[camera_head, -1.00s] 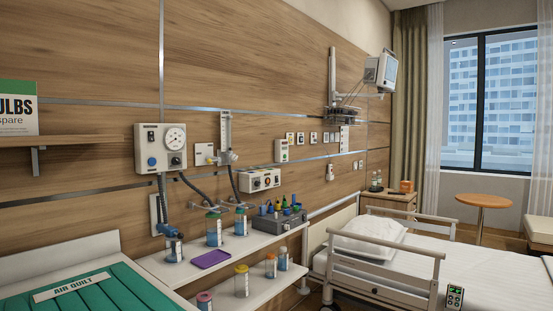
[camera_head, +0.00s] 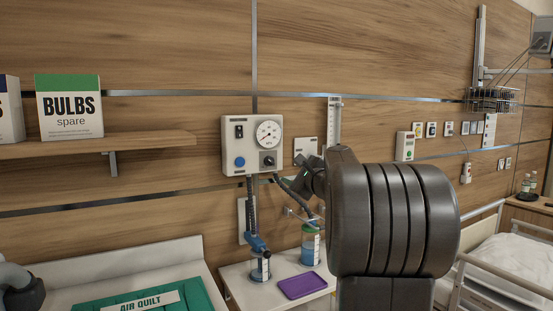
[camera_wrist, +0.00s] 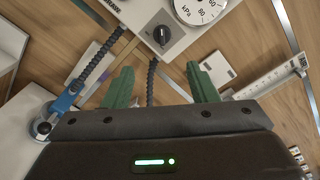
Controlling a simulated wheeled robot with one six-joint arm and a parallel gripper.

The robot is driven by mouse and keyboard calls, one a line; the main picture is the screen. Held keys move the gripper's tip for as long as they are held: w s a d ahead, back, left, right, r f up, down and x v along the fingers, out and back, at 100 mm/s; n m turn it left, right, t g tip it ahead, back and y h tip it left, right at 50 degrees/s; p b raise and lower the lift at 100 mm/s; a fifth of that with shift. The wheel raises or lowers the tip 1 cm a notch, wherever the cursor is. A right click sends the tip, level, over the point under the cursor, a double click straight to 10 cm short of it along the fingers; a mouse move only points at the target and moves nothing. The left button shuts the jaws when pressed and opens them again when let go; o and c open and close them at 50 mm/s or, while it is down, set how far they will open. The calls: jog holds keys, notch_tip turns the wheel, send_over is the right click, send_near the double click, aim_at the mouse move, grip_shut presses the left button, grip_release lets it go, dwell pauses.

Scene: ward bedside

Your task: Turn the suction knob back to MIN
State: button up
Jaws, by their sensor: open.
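The suction unit (camera_head: 229,136) is a pale wall box with a round gauge (camera_head: 269,133), a switch, a blue knob (camera_head: 239,161) and a black knob (camera_head: 267,159). In the wrist view the black knob (camera_wrist: 162,35) sits beside the kPa gauge (camera_wrist: 196,8), with a light pointer mark on it. The scale lettering around it is too small to read. My gripper (camera_wrist: 161,80) is open and empty, its green fingers spread wide below the knob in that view and apart from it. In the head view my gripper (camera_head: 300,184) is below and right of the box, partly hidden by my arm.
Hoses hang under the unit to jars (camera_head: 261,268) (camera_head: 310,248) on a white shelf with a purple tray (camera_head: 302,285). A wooden shelf (camera_head: 150,141) with a BULBS box (camera_head: 69,110) is at left.

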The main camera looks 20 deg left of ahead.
aim_at(270, 161)
jog(key=p+x, duration=0.1)
jog(key=x, duration=0.3)
jog(key=p+x, duration=0.1)
jog(key=x, duration=0.4)
jog(key=p+x, duration=0.1)
jog(key=x, duration=0.4)
jog(key=shift+s+r+p, duration=0.15)
jog(key=shift+r+p, duration=0.2)
jog(key=shift+c, duration=0.2)
jog(key=c, duration=0.9)
